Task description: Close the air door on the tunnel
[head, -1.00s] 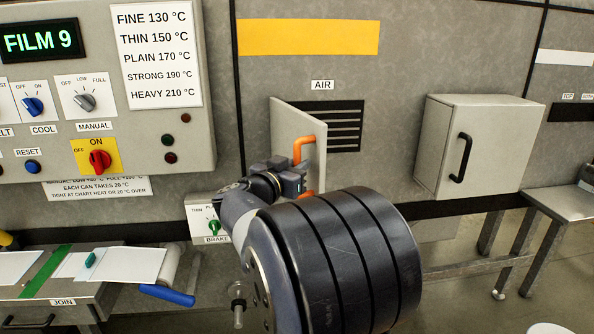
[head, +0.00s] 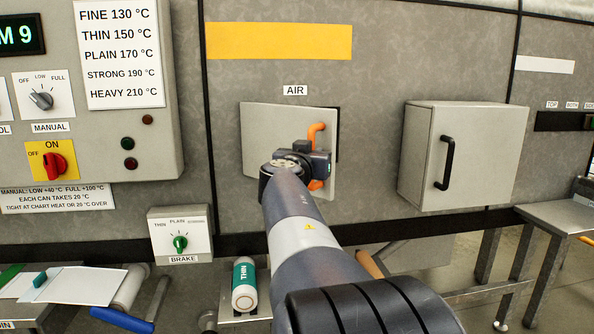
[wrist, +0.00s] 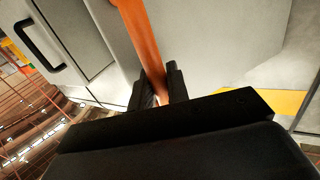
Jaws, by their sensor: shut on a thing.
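The air door (head: 262,135) is a pale grey hinged panel under the AIR label (head: 295,91) in the head view. It lies almost flat over its opening, with a thin dark gap along its right edge. Its orange handle (head: 317,133) stands near the right side. My gripper (head: 318,165) is at the handle, and its fingers are hidden there by my wrist. In the wrist view my gripper (wrist: 160,88) is shut on the orange handle (wrist: 140,40), one dark finger on each side. The vent slats behind the door are covered.
A grey cabinet (head: 460,160) with a black handle stands out from the wall on the right. A BRAKE box (head: 180,236) and control panel are on the left. A green-and-white THIN roll (head: 244,285) lies below the door. A metal table (head: 560,215) is at far right.

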